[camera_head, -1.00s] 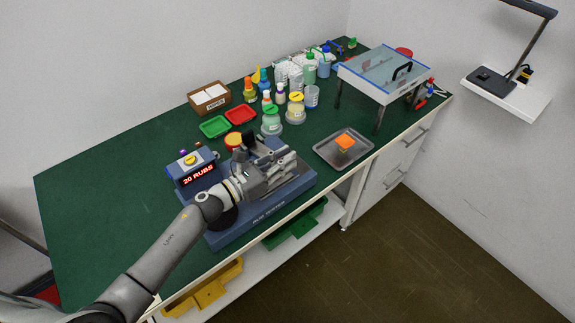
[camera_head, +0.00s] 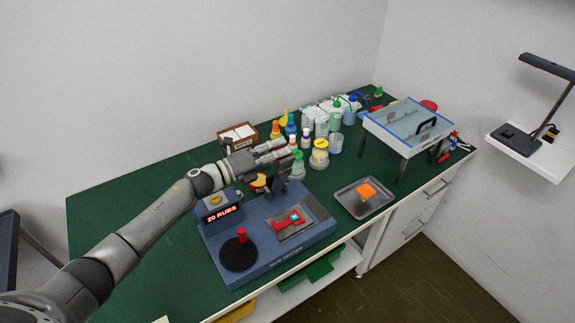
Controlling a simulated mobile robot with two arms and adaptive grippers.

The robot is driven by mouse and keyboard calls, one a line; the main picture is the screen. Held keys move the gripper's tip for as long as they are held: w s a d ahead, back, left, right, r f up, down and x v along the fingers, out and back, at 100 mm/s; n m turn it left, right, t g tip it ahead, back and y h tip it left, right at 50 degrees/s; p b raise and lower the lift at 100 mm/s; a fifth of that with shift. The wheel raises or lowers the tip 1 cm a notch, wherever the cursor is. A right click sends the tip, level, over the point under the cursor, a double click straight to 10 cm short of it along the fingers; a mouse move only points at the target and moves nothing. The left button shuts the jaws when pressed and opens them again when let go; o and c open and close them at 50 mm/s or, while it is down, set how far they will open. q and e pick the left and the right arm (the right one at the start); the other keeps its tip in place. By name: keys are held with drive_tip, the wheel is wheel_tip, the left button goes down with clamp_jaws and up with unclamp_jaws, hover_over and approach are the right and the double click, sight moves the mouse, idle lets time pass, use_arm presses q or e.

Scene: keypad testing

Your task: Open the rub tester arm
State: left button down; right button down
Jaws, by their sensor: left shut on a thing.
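The blue rub tester (camera_head: 217,252) stands on the green bench, with a display reading "20 RUBS" (camera_head: 222,214). Its dark arm (camera_head: 281,180) stands raised at the back of the base. My left gripper (camera_head: 284,151) is at the top of this arm, shut on it; the fingers hide much of the contact. The tester's bed is uncovered, with a red piece (camera_head: 287,221) on a grey plate. A black disc (camera_head: 238,255) with a red knob lies at the front left. My right gripper is out of view.
Several bottles and jars (camera_head: 319,158) stand close behind the gripper. A clear-topped stand (camera_head: 410,122) is at the back right. The bench's left side is clear.

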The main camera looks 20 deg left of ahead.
use_arm(q)
drive_tip(key=shift+w+a+f+n+b, duration=0.1)
drive_tip(key=shift+w+a+n+b, duration=0.4)
drive_tip(key=shift+w+a+n, duration=0.55)
drive_tip(key=shift+w+a+f+n+b, duration=0.1)
drive_tip(key=shift+w+a+n+b, duration=0.5)
drive_tip(key=shift+a, duration=0.6)
drive_tip(key=shift+w, duration=0.15)
drive_tip(key=c, duration=1.7)
unclamp_jaws()
drive_tip(key=shift+c, duration=0.2)
drive_tip(key=shift+o, duration=1.1)
drive_tip(key=shift+w, duration=0.1)
drive_tip(key=v, duration=1.2)
